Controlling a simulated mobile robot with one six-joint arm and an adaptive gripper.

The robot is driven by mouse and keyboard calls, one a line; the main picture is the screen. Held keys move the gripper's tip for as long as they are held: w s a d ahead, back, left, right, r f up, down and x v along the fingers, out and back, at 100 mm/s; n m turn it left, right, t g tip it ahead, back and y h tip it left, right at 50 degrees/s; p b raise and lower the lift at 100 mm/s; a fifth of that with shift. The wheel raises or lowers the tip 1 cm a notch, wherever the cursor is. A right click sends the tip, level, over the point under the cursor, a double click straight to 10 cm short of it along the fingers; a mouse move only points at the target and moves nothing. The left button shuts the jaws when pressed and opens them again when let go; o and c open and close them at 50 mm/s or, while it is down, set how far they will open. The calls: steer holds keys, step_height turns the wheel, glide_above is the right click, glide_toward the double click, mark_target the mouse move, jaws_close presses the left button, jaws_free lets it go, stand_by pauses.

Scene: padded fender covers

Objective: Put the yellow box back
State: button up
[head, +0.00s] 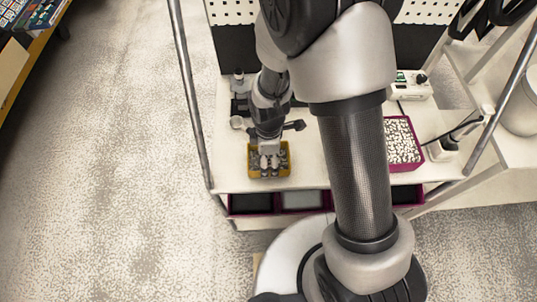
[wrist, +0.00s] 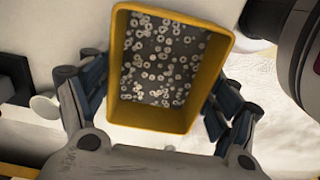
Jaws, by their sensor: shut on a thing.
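The yellow box (head: 254,160) is near the front left of the white workbench in the head view. It is an open bin holding many small pale ring-shaped parts on a dark bottom. In the wrist view the yellow box (wrist: 150,117) fills the middle, between the two fingers. My gripper (head: 269,160) reaches down over it from behind in the head view. In the wrist view my gripper (wrist: 160,105) is shut on the box, with a finger at each side wall. Whether the box touches the bench or hangs just above it, I cannot tell.
A magenta bin (head: 418,168) of white and dark parts stands right of my arm. Magenta-edged bins (head: 250,212) sit below the bench's front edge. A white device (head: 412,88) is at the back right. A metal post (head: 190,90) rises at the bench's left.

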stand_by(0.8)
steer(key=o, duration=1.1)
step_height(320, 180, up, 12)
stand_by(0.4)
steer(key=s+d+r+m+t, duration=0.1)
steer(key=s+d+r+m, duration=0.2)
steer(key=r+m, duration=0.3)
steer(key=s+d+r+m+t, duration=0.2)
steer(key=s+d+r+m, duration=0.2)
steer(key=s+r+m, duration=0.1)
steer(key=s+d+r+m+t, duration=0.1)
steer(key=s+d+r+m, duration=0.3)
steer(key=s+r+m, duration=0.1)
steer(key=shift+s+r+m+t, duration=0.15)
steer(key=shift+r+m, duration=0.25)
steer(key=shift+r, duration=0.2)
steer(key=shift+s+r+m+t, duration=0.15)
steer(key=shift+r+m, duration=0.25)
steer(key=shift+r, duration=0.2)
